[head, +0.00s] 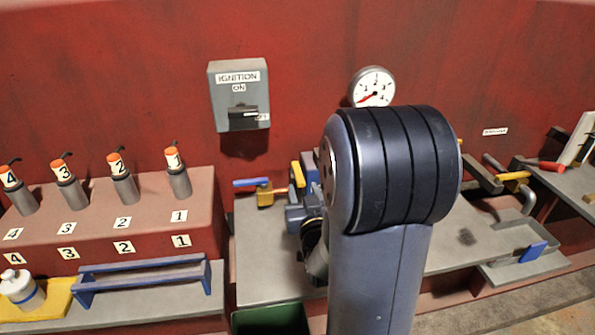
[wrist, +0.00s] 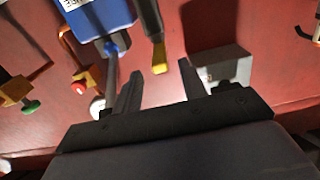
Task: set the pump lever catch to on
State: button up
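My gripper (wrist: 160,72) is open in the wrist view, its two dark fingers apart with nothing gripped. A dark lever (wrist: 150,25) with a yellow tip (wrist: 160,68) reaches down from the top, its tip showing between the fingertips. I cannot tell how far beyond the fingers it lies. A grey box (wrist: 222,68) on the red wall shows just right of the fingers. I cannot tell for sure which part is the pump lever catch, nor its setting. In the head view my own arm hides my gripper and the bench behind it.
The wrist view shows a blue labelled box (wrist: 100,18), a red knob (wrist: 79,87) and a green knob (wrist: 30,107) at left.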

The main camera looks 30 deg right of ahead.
aim_at(295, 162)
jog(key=p+x, duration=0.1)
jog(key=x, duration=0.6)
jog(key=shift+w, duration=0.3)
jog(key=shift+c, duration=0.4)
grip_shut()
